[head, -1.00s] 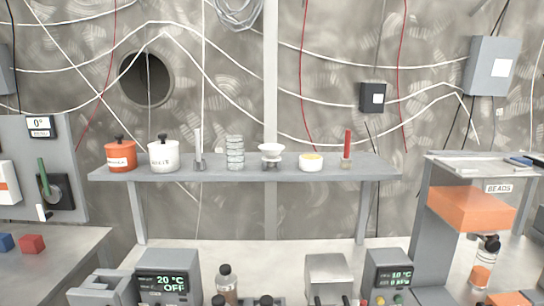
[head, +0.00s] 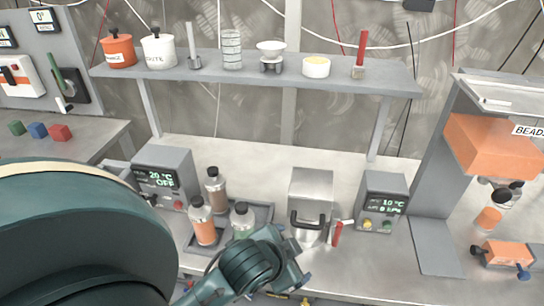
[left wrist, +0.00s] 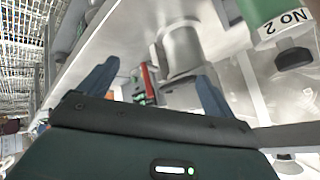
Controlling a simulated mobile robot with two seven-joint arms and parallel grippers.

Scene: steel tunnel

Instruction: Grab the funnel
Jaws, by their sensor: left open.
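The white funnel (head: 271,47) sits upright in a small dark stand (head: 271,66) on the grey wall shelf (head: 350,80), between a stack of clear dishes and a white bowl. My left gripper (head: 294,264) is low in the head view, over the bench, below and apart from the funnel. In the left wrist view its two blue-grey fingers (left wrist: 155,88) are spread with nothing held between them. I cannot make out the funnel in the left wrist view. My right gripper is in neither view.
On the shelf stand an orange pot (head: 119,51), a white pot (head: 158,50), the clear dishes (head: 232,50), the bowl (head: 316,67) and a red-handled brush (head: 361,55). Below are capped bottles (head: 204,222), a steel box (head: 311,195) and an orange hopper (head: 490,145).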

